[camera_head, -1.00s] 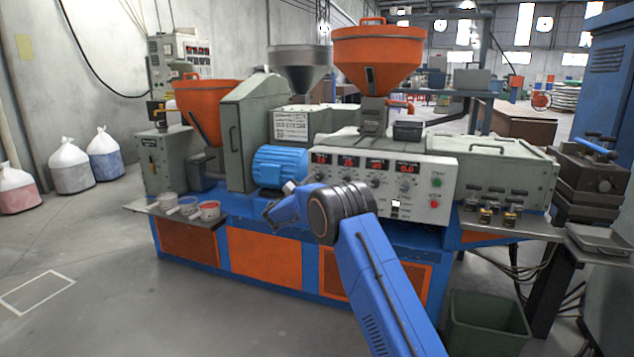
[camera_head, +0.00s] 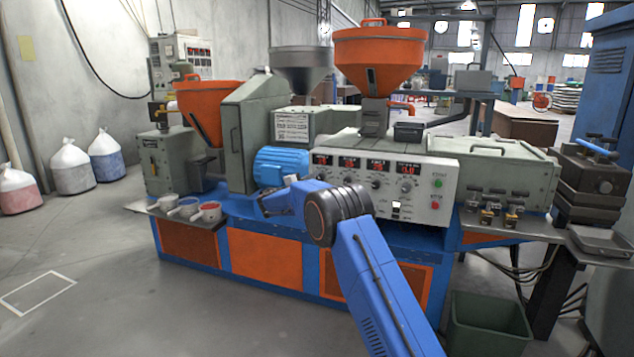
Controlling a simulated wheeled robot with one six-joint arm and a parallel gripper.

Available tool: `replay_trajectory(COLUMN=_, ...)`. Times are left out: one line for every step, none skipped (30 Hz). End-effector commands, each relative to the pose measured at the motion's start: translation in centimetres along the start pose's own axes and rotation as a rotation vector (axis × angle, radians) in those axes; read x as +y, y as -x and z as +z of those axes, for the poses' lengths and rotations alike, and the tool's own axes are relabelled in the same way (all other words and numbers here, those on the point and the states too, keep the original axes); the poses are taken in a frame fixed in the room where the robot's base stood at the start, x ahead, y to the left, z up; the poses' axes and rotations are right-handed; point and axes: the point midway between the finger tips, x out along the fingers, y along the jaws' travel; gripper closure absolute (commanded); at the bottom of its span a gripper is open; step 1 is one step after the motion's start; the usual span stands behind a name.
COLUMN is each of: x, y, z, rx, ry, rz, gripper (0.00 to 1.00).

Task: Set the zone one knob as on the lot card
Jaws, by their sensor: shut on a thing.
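The white control panel (camera_head: 420,200) on the machine carries a row of red displays with round knobs below. The zone one display (camera_head: 322,159) is the leftmost; its digits are too small to read surely. The zone one knob (camera_head: 321,177) is below it, largely covered by my wrist and gripper. My gripper (camera_head: 309,178) is at the panel's left end, shut on this knob; its fingertips are small and partly hidden by my arm. A white printed sheet (camera_head: 291,127) is on the machine behind; I cannot tell whether it is the lot card, and its text is unreadable.
A blue motor (camera_head: 281,167) is just left of my wrist. More knobs (camera_head: 376,183) are close by to the right. Cups (camera_head: 188,207) stand on a left shelf, and brass padlocks (camera_head: 511,216) are at the right. The floor at front left is clear.

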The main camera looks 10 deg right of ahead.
Motion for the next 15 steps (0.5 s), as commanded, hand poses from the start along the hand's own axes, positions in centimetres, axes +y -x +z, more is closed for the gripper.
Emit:
replay_trajectory(x=-0.23, y=0.02, z=0.01, rx=-0.002, ry=0.001, rz=-0.003, gripper=0.95)
replay_trajectory(x=-0.23, y=0.02, z=0.01, rx=-0.002, ry=0.001, rz=-0.004, gripper=0.95)
replay_trajectory(x=-0.24, y=0.02, z=0.01, rx=-0.002, ry=0.001, rz=-0.004, gripper=0.95)
replay_trajectory(x=-0.24, y=0.02, z=0.01, rx=-0.002, ry=0.001, rz=-0.004, gripper=0.95)
replay_trajectory(x=-0.24, y=0.01, z=0.01, rx=-0.002, ry=0.001, rz=-0.004, gripper=0.95)
replay_trajectory(x=-0.25, y=0.01, z=0.01, rx=-0.002, ry=0.002, rz=-0.004, gripper=0.95)
replay_trajectory(x=-0.25, y=0.01, z=0.01, rx=-0.002, ry=0.002, rz=-0.004, gripper=0.95)
replay_trajectory(x=-0.25, y=0.01, z=0.01, rx=-0.002, ry=0.002, rz=-0.004, gripper=0.95)
replay_trajectory(x=-0.25, y=0.02, z=0.01, rx=-0.002, ry=0.002, rz=-0.004, gripper=0.95)
replay_trajectory(x=-0.26, y=0.02, z=0.00, rx=-0.002, ry=0.002, rz=-0.004, gripper=0.68)
replay_trajectory(x=-0.25, y=0.01, z=0.00, rx=-0.001, ry=0.002, rz=-0.003, gripper=0.60)
replay_trajectory(x=-0.24, y=0.01, z=0.00, rx=-0.001, ry=0.002, rz=-0.003, gripper=0.54)
replay_trajectory(x=-0.22, y=0.01, z=0.00, rx=-0.001, ry=0.002, rz=-0.003, gripper=0.54)
replay_trajectory(x=-0.20, y=0.01, z=0.00, rx=-0.001, ry=0.002, rz=-0.003, gripper=0.54)
replay_trajectory(x=-0.18, y=0.01, z=0.00, rx=-0.001, ry=0.002, rz=-0.002, gripper=0.54)
